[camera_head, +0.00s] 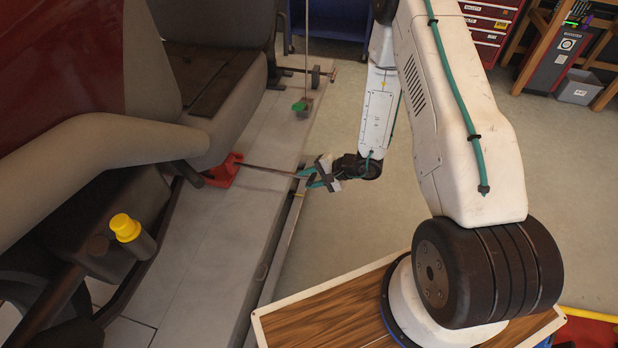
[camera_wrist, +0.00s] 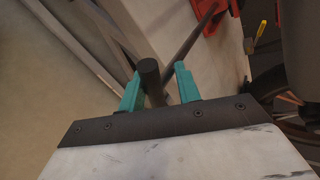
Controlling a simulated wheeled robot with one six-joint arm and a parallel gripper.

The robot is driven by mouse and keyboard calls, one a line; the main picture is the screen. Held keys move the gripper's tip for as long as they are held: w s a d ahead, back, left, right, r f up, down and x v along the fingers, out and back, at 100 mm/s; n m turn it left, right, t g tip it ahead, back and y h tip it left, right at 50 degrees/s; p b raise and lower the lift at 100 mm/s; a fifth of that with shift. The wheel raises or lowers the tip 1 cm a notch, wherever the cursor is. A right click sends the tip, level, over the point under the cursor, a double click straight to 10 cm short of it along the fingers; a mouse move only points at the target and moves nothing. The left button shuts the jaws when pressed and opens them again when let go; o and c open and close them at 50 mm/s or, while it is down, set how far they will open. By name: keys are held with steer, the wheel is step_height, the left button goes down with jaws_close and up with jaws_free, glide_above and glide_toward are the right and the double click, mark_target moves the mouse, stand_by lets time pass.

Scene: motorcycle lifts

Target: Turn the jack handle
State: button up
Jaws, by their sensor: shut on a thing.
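The red jack (camera_head: 222,170) sits on the grey lift platform, at the lower side of the vehicle. Its thin dark handle (camera_head: 268,169) runs out to the right, past the platform's edge. My gripper (camera_head: 318,175) is at the handle's outer end. In the wrist view, the teal fingers of my gripper (camera_wrist: 158,78) are shut on a dark round bar at the handle's end (camera_wrist: 149,68). The handle's rod leads from there up to the red jack (camera_wrist: 212,16). The fingers hide part of the bar.
The vehicle's dark and red body fills the left, with a yellow-capped part (camera_head: 125,228) low on it. The lift platform (camera_head: 195,250) lies beneath. A green-based upright rod (camera_head: 302,105) stands farther back. Red drawers (camera_head: 490,25) stand at the back right.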

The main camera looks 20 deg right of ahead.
steer(key=shift+a, duration=0.15)
stand_by(0.9)
stand_by(0.4)
steer(key=o, duration=1)
steer(key=shift+a+f, duration=0.1)
steer(key=shift+c, duration=0.2)
steer(key=shift+s+d+r, duration=0.15)
steer(key=shift+d+r, duration=0.1)
steer(key=shift+d, duration=0.1)
steer(key=v, duration=0.7)
steer(key=shift+s, duration=0.15)
